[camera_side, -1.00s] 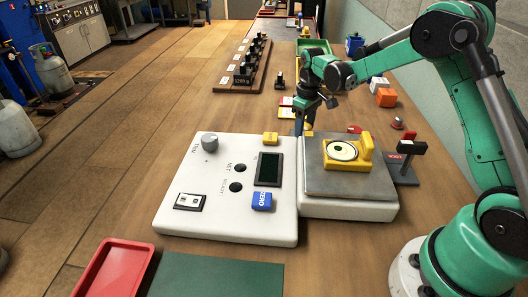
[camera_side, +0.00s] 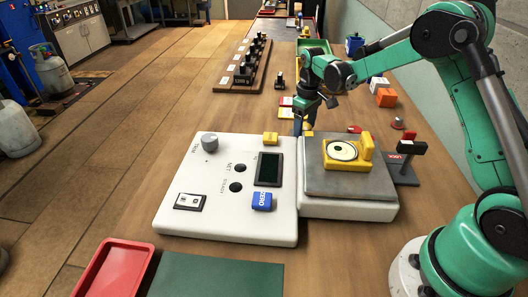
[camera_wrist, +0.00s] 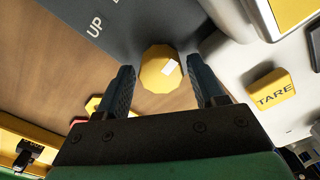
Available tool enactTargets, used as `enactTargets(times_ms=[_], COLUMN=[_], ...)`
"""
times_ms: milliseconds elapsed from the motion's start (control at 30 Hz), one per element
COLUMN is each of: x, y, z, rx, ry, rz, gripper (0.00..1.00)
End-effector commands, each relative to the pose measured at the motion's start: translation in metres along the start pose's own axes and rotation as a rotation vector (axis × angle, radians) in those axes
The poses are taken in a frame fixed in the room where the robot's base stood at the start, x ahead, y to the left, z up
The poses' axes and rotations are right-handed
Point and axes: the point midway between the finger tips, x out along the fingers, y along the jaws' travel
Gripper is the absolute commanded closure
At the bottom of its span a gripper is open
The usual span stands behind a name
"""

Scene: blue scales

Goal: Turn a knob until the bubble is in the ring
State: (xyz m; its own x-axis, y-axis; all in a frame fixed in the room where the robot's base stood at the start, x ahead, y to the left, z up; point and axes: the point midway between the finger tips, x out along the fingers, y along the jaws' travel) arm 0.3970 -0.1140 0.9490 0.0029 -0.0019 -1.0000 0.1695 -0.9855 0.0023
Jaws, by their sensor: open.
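A yellow faceted knob (camera_wrist: 160,70) with a white mark on top shows in the wrist view. My gripper (camera_wrist: 163,84) is open, with one dark finger on each side of it and gaps between. In the side view my gripper (camera_side: 303,126) points down behind the scale, and the knob is mostly hidden there. The yellow level (camera_side: 363,162) with a round white dial (camera_side: 342,150) sits on the grey weighing plate (camera_side: 325,184). The bubble's place in the ring is too small to tell.
A yellow TARE button (camera_wrist: 271,90) is at the right in the wrist view. The white scale console (camera_side: 225,222) has a blue ZERO button (camera_side: 262,201). A red LOCK lever (camera_side: 406,146) stands right of the plate. Orange blocks (camera_side: 385,97) lie behind.

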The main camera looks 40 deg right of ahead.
Motion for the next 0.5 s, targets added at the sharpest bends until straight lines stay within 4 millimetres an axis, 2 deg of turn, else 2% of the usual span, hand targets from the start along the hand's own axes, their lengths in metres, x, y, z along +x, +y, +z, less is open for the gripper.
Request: enactTargets(times_ms=[167, 500], x=[0.0003, 0.0002], y=[-0.0025, -0.0019], z=[0.0005, 0.0], rx=[0.092, 0.606], ry=[-0.005, -0.003], rz=[-0.007, -0.004], gripper=[0.2, 0.2])
